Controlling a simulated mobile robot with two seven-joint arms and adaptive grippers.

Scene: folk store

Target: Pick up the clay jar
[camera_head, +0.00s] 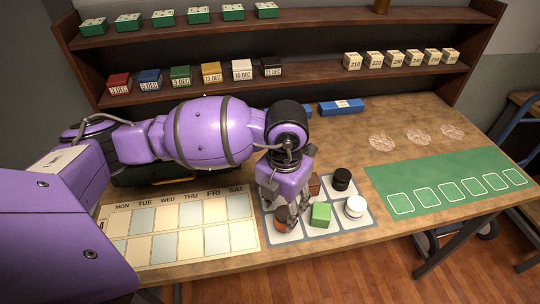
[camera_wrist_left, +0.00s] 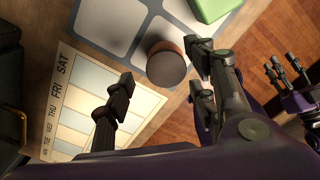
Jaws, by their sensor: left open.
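The clay jar, a small reddish-brown round pot with a dark top (camera_head: 282,221), stands on the front left cell of the grey mat (camera_head: 290,238). It also shows in the left wrist view (camera_wrist_left: 166,68). My left gripper (camera_head: 283,208) points down over it, fingers apart. In the left wrist view my left gripper (camera_wrist_left: 158,90) has fingers on either side of the jar's line, with no clear contact. Part of the jar is hidden by the fingers in the head view. My right gripper (camera_wrist_left: 287,74) shows small at the right edge of the wrist view.
A green block (camera_head: 320,214), a white jar (camera_head: 355,206), a black jar (camera_head: 342,179) and a partly hidden brown item (camera_head: 314,185) share the mat. A calendar sheet (camera_head: 180,232) lies left, a green mat (camera_head: 445,178) right. Shelves (camera_head: 300,85) stand behind.

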